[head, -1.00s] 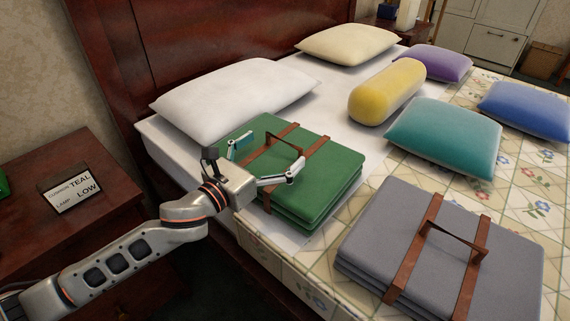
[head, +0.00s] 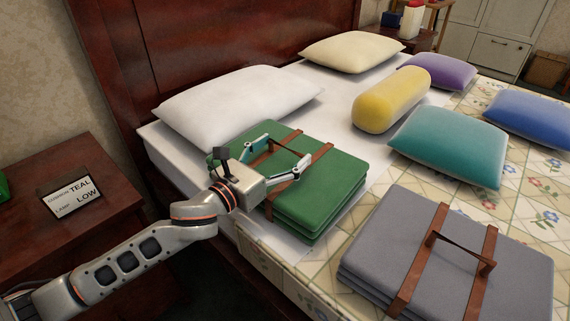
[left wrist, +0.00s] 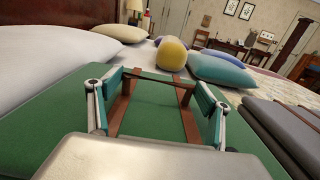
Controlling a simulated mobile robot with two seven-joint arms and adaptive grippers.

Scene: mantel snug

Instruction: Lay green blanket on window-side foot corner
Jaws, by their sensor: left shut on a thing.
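The green blanket (head: 342,168) is a folded stack with brown straps and a strap handle (head: 287,143). It lies flat on the white sheet at the near side of the bed, in front of the white pillow. My left gripper (head: 284,152) is over its top, shut on the handle, with one finger at each end of it. The left wrist view shows the handle (left wrist: 158,79) spanning between the fingers, with green cloth (left wrist: 60,117) below. The blanket still rests on the bed. My right gripper is not in view.
A folded grey blanket (head: 400,232) with straps lies on the patterned quilt (head: 268,262) at front right. A yellow bolster (head: 390,99), teal cushion (head: 447,147), blue cushion (head: 528,118) and white pillow (head: 235,100) lie around. A nightstand with a card (head: 73,196) stands left.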

